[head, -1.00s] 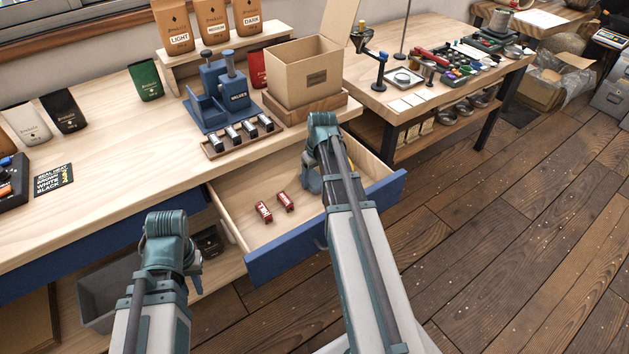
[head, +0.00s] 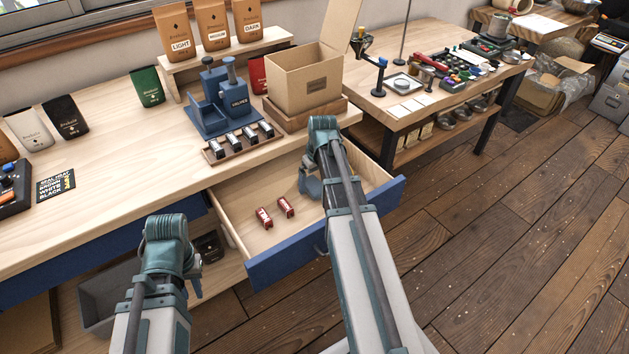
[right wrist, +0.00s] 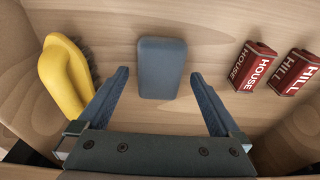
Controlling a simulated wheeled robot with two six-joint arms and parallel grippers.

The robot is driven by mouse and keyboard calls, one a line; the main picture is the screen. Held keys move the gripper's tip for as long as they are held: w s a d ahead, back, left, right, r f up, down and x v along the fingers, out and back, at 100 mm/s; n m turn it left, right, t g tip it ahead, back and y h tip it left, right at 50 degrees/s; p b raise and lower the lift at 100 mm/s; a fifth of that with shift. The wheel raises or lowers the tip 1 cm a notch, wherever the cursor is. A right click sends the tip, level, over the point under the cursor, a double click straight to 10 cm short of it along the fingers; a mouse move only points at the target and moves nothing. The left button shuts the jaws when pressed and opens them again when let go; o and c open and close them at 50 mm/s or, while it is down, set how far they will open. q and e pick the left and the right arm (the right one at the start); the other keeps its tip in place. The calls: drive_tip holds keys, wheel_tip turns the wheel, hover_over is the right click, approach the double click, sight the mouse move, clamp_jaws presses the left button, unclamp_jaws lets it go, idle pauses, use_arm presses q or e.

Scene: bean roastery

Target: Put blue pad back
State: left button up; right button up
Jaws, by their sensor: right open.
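The blue pad (right wrist: 162,67) lies flat on the floor of the open drawer in the right wrist view. In the head view it is hidden behind my right arm. My right gripper (right wrist: 160,78) is open, with its two fingers to either side of the pad's near end and nothing held. The right gripper (head: 312,186) hangs over the drawer (head: 325,243) in the head view. My left gripper (head: 195,284) is low in front of the bench, left of the drawer; its fingers do not show clearly.
In the drawer, two red blocks marked HOUSE (right wrist: 252,66) and HILL (right wrist: 296,72) lie right of the pad, and a yellow-handled brush (right wrist: 62,78) lies left. On the bench above stand a blue press (head: 222,100), a tray of stamps (head: 212,156) and a cardboard box (head: 300,85).

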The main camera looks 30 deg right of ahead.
sight(318, 189)
wheel_tip(318, 189, up, 11)
drive_tip(key=s+p, duration=0.1)
drive_tip(key=p, duration=0.9)
drive_tip(key=shift+s, duration=0.35)
drive_tip(key=shift+d, duration=0.1)
drive_tip(key=s+a+n, duration=0.1)
drive_tip(key=s+a, duration=0.3)
drive_tip(key=a, duration=0.6)
drive_tip(key=s+a+n+g+h, duration=0.1)
drive_tip(key=s+a, duration=0.4)
drive_tip(key=a, duration=0.5)
drive_tip(key=s+a+g, duration=0.1)
drive_tip(key=s+a, duration=0.4)
drive_tip(key=a, duration=0.5)
drive_tip(key=shift+s+a+n, duration=0.25)
drive_tip(key=shift+a+n, duration=0.1)
drive_tip(key=shift+n, duration=0.05)
drive_tip(key=shift+f, duration=0.1)
drive_tip(key=shift+r+p, duration=0.85)
drive_tip(key=shift+p, duration=0.1)
